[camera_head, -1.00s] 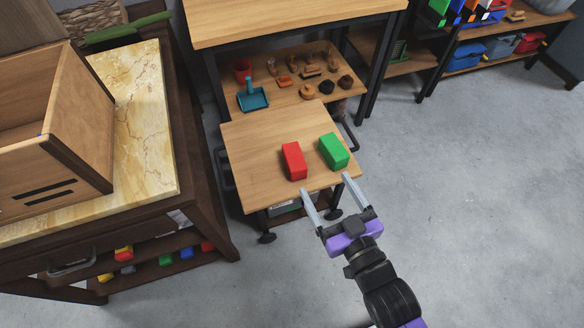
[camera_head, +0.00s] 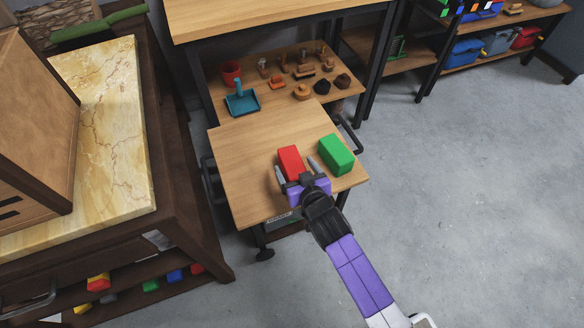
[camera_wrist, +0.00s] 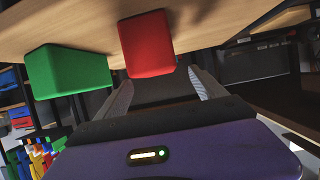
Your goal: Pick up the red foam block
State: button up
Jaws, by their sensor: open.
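The red foam block (camera_head: 290,160) lies on the small wooden cart top (camera_head: 245,165), left of the green block (camera_head: 336,154). My gripper (camera_head: 296,172) is open over the cart's front part. In the head view its two fingers point at the red block, one near its left front and one by its right side. In the wrist view the red block (camera_wrist: 147,43) is upper centre, ahead of the open fingers (camera_wrist: 160,90), with the green block (camera_wrist: 68,70) to the left. I cannot tell whether a finger touches the red block.
A shelf behind the cart holds a teal dustpan (camera_head: 242,98), a red cup (camera_head: 231,73) and several small items. A marble-topped bench (camera_head: 105,130) stands to the left. The cart's left top is bare, and open floor (camera_head: 460,200) lies to the right.

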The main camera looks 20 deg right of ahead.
aim_at(293, 163)
jog(key=b+x, duration=0.1)
jog(key=x, duration=0.3)
jog(key=shift+d+f, duration=0.15)
jog(key=shift+f, duration=0.05)
jog(key=c, duration=1.5)
